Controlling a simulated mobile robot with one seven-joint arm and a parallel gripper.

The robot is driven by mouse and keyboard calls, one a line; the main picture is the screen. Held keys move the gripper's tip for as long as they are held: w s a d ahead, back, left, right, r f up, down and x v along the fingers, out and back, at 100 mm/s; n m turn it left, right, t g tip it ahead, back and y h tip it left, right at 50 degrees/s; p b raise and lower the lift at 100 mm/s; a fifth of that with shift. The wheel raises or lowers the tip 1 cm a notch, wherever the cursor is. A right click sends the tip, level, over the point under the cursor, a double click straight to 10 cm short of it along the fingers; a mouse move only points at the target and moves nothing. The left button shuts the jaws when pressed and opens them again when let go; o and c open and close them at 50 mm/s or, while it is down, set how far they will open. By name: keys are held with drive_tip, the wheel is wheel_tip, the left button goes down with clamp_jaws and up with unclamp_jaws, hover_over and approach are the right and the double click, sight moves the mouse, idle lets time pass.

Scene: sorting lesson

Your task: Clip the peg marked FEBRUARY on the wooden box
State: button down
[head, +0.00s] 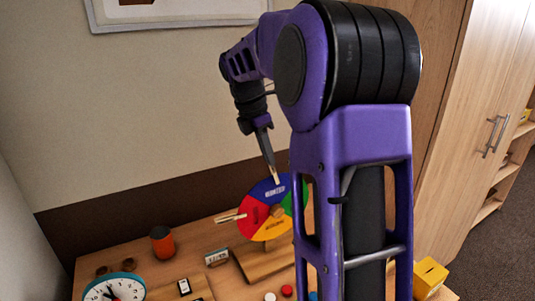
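A round season wheel with coloured sectors (252,222) stands upright on a wooden base (266,264). A pale wooden peg (230,218) sticks out from the left rim at the red sector. My gripper (272,172) points down at the top of the wheel, by the blue sector. A second small pale peg (276,179) is at its fingertips, touching or very near the rim. I cannot tell whether the fingers are closed on it. No lettering on either peg is readable. I cannot identify a wooden box for certain; my arm hides part of the table.
Red and white discs lie in front of the base. A yellow box (430,275) is at right.

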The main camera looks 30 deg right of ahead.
drive_tip(key=shift+p+v, duration=1.85)
drive_tip(key=shift+v, duration=0.65)
